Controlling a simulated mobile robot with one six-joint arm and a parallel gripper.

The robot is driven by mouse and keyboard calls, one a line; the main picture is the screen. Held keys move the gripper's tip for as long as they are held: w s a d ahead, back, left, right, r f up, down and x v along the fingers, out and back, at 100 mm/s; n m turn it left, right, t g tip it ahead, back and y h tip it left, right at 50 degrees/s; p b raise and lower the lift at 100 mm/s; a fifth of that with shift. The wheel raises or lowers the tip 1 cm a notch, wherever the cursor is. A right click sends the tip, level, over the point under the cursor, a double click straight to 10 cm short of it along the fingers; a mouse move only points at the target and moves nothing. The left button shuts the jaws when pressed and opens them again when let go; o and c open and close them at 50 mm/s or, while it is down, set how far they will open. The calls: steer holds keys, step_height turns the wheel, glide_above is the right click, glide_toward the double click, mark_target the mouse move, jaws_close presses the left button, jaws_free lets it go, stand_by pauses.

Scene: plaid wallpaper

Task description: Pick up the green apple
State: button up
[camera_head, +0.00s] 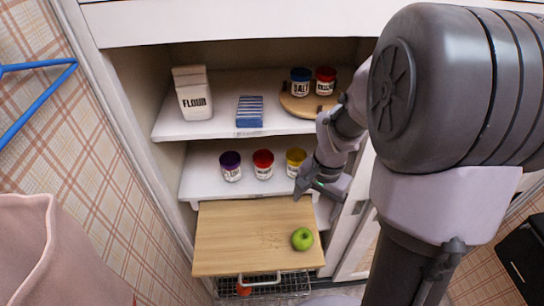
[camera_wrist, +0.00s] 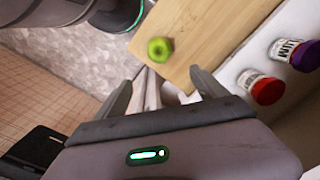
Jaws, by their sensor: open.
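The green apple (camera_head: 302,239) sits on the right part of a pulled-out wooden board (camera_head: 235,235), near its right edge. In the wrist view the apple (camera_wrist: 160,49) lies beyond the fingertips, near the edge of the wooden board (camera_wrist: 215,30). My gripper (camera_head: 318,190) is above and behind the apple in the head view, by the right end of the lower shelf. In the wrist view my gripper (camera_wrist: 160,85) has its two fingers spread wide, with nothing between them. The apple is fully visible and apart from the fingers.
Purple (camera_head: 230,166), red (camera_head: 263,164) and yellow (camera_head: 295,162) lidded jars stand on the lower shelf. Above are a flour bag (camera_head: 192,92), a blue stack (camera_head: 250,111) and two jars on a round board (camera_head: 308,101). A wire basket (camera_head: 265,284) is below the board.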

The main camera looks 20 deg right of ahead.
mark_target(304, 233)
steer(key=f+b, duration=0.2)
steer(key=f, duration=0.1)
steer(key=f+b, duration=0.1)
steer(key=f, duration=0.3)
steer(key=a+f+b, duration=0.1)
steer(key=f+b, duration=0.1)
steer(key=f, duration=0.2)
steer(key=shift+s+f+b, duration=0.2)
steer(key=shift+s+b, duration=0.1)
steer(key=shift+s, duration=0.1)
steer(key=f+b, duration=0.1)
steer(key=f, duration=0.1)
steer(key=f+b, duration=0.1)
steer(key=f, duration=0.1)
steer(key=w+f+b, duration=0.1)
steer(key=f, duration=0.1)
steer(key=shift+a+f, duration=0.1)
steer(key=shift+a, duration=0.3)
steer(key=shift+c, duration=0.4)
steer(key=shift+r, duration=0.2)
steer(key=c, duration=1.5)
